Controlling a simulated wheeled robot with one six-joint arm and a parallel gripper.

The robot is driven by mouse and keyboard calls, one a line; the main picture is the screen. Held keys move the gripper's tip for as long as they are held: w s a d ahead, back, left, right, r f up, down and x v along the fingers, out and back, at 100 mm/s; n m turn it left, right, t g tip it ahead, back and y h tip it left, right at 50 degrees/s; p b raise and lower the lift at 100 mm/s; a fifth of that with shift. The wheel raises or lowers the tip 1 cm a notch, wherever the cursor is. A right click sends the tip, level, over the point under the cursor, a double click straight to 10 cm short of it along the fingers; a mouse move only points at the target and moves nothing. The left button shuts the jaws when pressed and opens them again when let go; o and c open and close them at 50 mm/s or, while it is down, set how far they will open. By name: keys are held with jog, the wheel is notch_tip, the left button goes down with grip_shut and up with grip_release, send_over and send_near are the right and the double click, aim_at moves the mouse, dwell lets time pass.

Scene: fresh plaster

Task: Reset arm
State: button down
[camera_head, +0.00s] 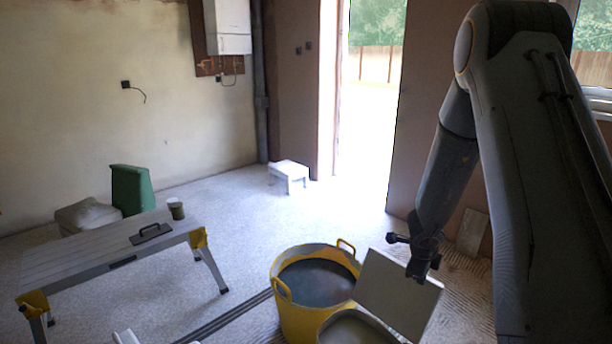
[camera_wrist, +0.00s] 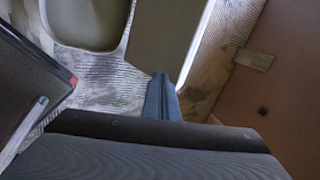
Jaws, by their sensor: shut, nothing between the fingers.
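My arm reaches down from the right side of the head view, with my gripper (camera_head: 423,272) at its lower end. The gripper hangs in front of a pale flat board (camera_head: 393,300), to the right of a yellow bucket (camera_head: 298,318). In the wrist view my gripper (camera_wrist: 161,80) points away with its fingers together and nothing between them. Whether it touches the board cannot be told.
A folding work platform (camera_head: 75,258) stands at the left with a dark trowel-like tool (camera_head: 151,234) and a cup (camera_head: 176,210) on it. A white step stool (camera_head: 289,174) stands near the bright doorway (camera_head: 368,130). The middle floor is clear.

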jog(key=s+a+r+n+y, duration=0.2)
jog(key=a+r+n, duration=0.35)
jog(key=a, duration=0.25)
jog(key=s+a+r+n+y, duration=0.25)
jog(key=a+r+n, duration=0.25)
jog(key=a+n, duration=0.25)
jog(key=s+a+r+n+g, duration=0.1)
jog(key=s+a+r+n, duration=0.1)
jog(key=s+n, duration=0.4)
jog(key=s+a+r+n+g+h, duration=0.1)
jog(key=s+n, duration=0.6)
jog(key=s, duration=0.7)
notch_tip(320, 180, up, 2)
jog(key=shift+s+a+r+n+g, duration=0.3)
jog(key=shift+s+a+g, duration=0.1)
jog(key=shift+a+g, duration=0.45)
jog(key=shift+a, duration=0.1)
